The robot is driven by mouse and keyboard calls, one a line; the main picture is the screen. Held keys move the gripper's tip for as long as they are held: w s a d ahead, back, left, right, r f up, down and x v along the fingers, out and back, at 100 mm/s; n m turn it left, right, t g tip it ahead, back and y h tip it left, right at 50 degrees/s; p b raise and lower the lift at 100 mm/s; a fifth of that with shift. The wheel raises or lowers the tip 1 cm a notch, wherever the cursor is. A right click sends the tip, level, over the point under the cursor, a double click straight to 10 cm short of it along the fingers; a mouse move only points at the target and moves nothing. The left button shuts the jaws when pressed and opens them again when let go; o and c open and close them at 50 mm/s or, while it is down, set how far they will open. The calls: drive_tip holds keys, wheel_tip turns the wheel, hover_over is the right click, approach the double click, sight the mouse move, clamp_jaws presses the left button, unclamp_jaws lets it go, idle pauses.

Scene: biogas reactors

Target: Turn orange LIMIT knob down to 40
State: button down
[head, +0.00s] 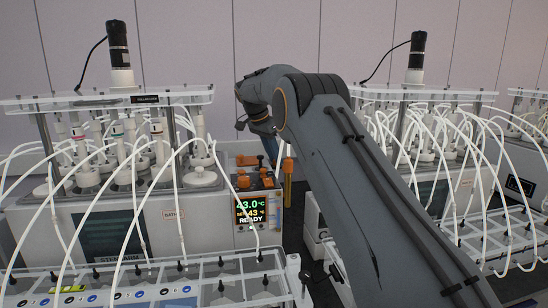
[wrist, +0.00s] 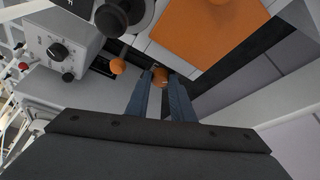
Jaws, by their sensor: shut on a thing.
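In the wrist view my gripper (wrist: 163,92) points at the unit with its two blue fingers close together. A small orange-brown knob (wrist: 160,75) sits between the fingertips, and the fingers are shut on it. No LIMIT lettering or scale is legible around it, so its setting cannot be read. In the head view my arm and the unit's top hide the fingertips. The controller's display (head: 250,211) reads 43.0 °C, a set value of 43 °C and READY. Orange knobs (head: 243,181) show just above the display.
Another orange knob (wrist: 117,66) lies left of my fingers in the wrist view. A grey box with a dial (wrist: 57,51) and an orange panel (wrist: 208,27) are nearby. Glass reactors with white tubes (head: 120,150) crowd the left, with more on the right.

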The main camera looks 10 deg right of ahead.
drive_tip(key=n, duration=0.2)
drive_tip(key=n+t+y, duration=0.1)
drive_tip(key=n, duration=0.1)
drive_tip(key=n+b, duration=0.1)
drive_tip(key=shift+s+d+n+t, duration=0.2)
drive_tip(key=shift+s+n+t, duration=0.05)
drive_tip(key=shift+n+t, duration=0.15)
drive_tip(key=shift+d+n+t+y, duration=0.15)
drive_tip(key=shift+n+y, duration=0.35)
drive_tip(key=shift+n, duration=0.6)
drive_tip(key=shift+n+t+y, duration=0.25)
drive_tip(key=shift+n+y, duration=0.25)
drive_tip(key=shift+n, duration=0.6)
drive_tip(key=c, duration=1.5)
unclamp_jaws()
drive_tip(key=shift+c, duration=0.2)
